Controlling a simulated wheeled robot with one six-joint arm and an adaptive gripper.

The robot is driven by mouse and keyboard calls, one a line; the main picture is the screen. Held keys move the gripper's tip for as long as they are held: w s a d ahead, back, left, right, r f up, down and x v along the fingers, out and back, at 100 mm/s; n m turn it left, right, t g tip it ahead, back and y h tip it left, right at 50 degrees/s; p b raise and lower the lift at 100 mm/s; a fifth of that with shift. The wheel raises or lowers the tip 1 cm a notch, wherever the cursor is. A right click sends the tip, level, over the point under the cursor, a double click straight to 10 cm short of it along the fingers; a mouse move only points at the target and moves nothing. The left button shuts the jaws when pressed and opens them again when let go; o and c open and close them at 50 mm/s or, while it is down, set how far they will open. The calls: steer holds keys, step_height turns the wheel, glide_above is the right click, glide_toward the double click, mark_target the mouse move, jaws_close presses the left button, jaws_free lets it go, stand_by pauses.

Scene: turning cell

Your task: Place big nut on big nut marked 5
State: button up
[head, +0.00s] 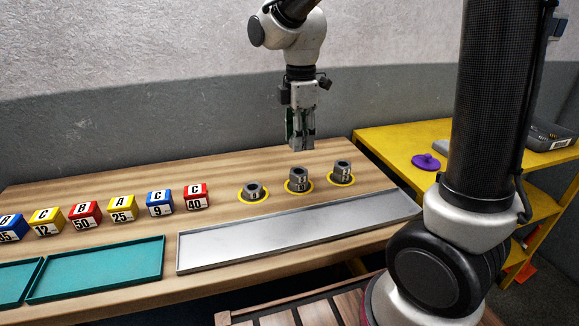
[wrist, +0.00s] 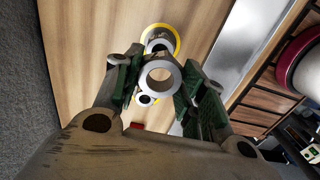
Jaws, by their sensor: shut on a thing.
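My gripper (head: 302,143) hangs above the back of the wooden table, behind the yellow rings. In the wrist view its green-padded fingers are shut on a grey big nut (wrist: 160,90), with its hole facing the camera. Three grey spots of nuts stand on yellow rings: a low left nut (head: 253,188), a taller middle nut or stack (head: 298,179), and a right nut or stack (head: 343,168). Their markings are too small to read surely, so I cannot tell which is marked 5. The held nut is apart from them in the head view.
A silver tray (head: 300,235) lies in front of the rings. A row of lettered blocks (head: 122,208) and teal trays (head: 95,272) are at the left. A yellow table (head: 395,140) with a purple knobbed piece (head: 426,161) stands at the right.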

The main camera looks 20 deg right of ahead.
mark_target(299, 171)
step_height(299, 171, down, 7)
stand_by(0.3)
steer(key=o, duration=1.1)
steer(key=shift+f, duration=0.1)
steer(key=shift+o, duration=0.2)
step_height(299, 171, up, 12)
steer(key=shift+r, duration=0.15)
steer(key=s+d+r+m+t, duration=0.2)
steer(key=s+d+m+t, duration=0.2)
steer(key=s+d+m, duration=1.1)
steer(key=s+m, duration=0.3)
steer(key=s, duration=0.1)
